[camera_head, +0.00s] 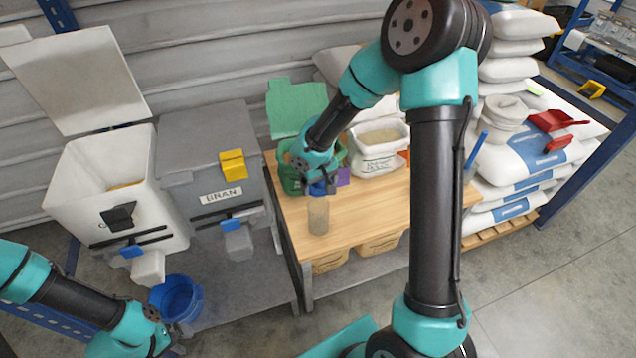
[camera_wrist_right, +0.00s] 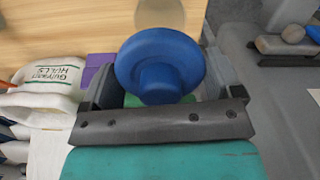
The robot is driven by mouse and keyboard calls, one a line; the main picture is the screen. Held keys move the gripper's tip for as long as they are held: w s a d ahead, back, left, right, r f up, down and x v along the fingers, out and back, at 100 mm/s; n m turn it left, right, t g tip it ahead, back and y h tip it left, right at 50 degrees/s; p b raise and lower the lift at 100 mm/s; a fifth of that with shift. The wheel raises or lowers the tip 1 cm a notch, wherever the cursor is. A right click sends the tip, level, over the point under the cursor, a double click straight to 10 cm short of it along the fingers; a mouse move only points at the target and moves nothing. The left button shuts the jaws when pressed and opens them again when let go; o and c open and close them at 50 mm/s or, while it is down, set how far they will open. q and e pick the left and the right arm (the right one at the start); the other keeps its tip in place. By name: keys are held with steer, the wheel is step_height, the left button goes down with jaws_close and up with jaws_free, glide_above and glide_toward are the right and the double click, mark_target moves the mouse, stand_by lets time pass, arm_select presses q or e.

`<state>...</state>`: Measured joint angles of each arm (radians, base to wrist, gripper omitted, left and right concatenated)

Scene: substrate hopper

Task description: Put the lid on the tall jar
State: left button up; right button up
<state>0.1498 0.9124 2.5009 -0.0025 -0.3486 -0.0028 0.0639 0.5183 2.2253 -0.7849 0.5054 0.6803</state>
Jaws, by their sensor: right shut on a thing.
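A tall clear jar (camera_head: 318,216) with beige contents stands upright on the wooden bench top (camera_head: 365,225), near its left side. My right gripper (camera_head: 321,188) is above the jar and shut on the blue lid (camera_wrist_right: 160,65). In the right wrist view the round lid with its raised knob sits between the fingers, and part of the jar (camera_wrist_right: 160,12) shows past it. Whether the lid touches the jar's rim cannot be told. My left gripper (camera_head: 180,335) is low at the left near the blue bucket; its fingers are too unclear to read.
A green container (camera_head: 291,178) and a white sack (camera_head: 378,160) stand behind the jar, close to my right gripper. The grey BRAN bin (camera_head: 205,150) and open white bin (camera_head: 75,215) are at the left. A blue bucket (camera_head: 176,298) is below them. The bench front is clear.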

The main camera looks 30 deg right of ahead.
steer(key=shift+f, duration=0.15)
step_height(320, 180, down, 7)
stand_by(0.9)
steer(key=shift+f, duration=0.6)
stand_by(1.9)
steer(key=o, duration=0.7)
steer(key=shift+r, duration=0.1)
step_height(320, 180, up, 17)
steer(key=shift+r, duration=0.1)
stand_by(0.4)
stand_by(0.6)
